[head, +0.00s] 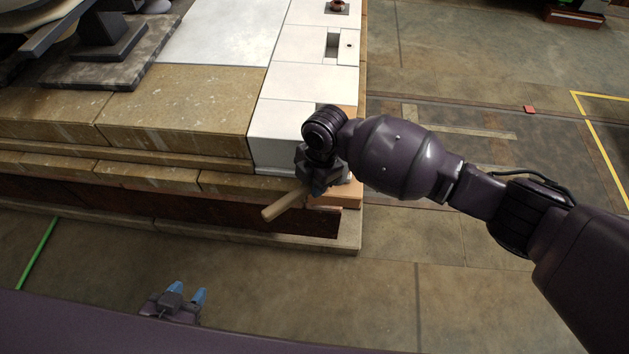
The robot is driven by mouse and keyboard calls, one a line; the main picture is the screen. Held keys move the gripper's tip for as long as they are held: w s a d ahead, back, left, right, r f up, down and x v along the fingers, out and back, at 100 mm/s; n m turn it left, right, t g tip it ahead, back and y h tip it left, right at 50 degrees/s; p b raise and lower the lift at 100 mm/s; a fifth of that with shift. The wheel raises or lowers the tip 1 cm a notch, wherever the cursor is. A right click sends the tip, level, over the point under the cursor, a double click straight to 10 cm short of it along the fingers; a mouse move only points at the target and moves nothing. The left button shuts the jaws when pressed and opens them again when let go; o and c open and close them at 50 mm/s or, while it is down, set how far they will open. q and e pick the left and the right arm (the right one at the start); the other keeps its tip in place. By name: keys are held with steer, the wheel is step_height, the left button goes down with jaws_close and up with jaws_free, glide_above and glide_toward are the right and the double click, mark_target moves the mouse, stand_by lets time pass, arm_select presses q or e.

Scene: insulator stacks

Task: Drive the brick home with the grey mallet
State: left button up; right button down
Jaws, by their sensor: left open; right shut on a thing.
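My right gripper (316,186) is shut on a pale wooden handle (283,205), which I take to be the mallet's. The handle slants down to the left at the front corner of the stack. The grey mallet head cannot be made out; the gripper and wrist cover that area. An orange-tan brick (348,194) shows partly at the corner, behind and right of the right gripper. I cannot tell whether it stands proud or is flush, or whether the mallet touches it. My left gripper (185,293) is open and empty, low at the left, above the floor and away from the stack.
Tan stone courses (180,120) and white blocks (303,83) form the stack. One white block has a rectangular slot (332,46). A dark object on a slab (105,60) stands at the top left. A green rod (38,250) is at the left. The floor at right is mostly clear.

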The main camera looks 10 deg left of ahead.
arm_select(q)
steer(key=shift+w+r, duration=0.1)
steer(key=shift+r, duration=0.05)
arm_select(e)
steer(key=shift+r, duration=0.1)
steer(key=shift+s+r+p, duration=0.1)
steer(key=shift+s+p, duration=0.2)
steer(key=shift+s, duration=0.05)
arm_select(q)
steer(key=w+r+t+p, duration=0.1)
steer(key=w+r+p, duration=0.2)
steer(key=r+p, duration=0.2)
steer(key=shift+w+r+t, duration=0.2)
steer(key=shift+r+t, duration=0.2)
steer(key=shift+r, duration=1.5)
arm_select(e)
step_height(320, 180, up, 8)
steer(key=s, duration=0.2)
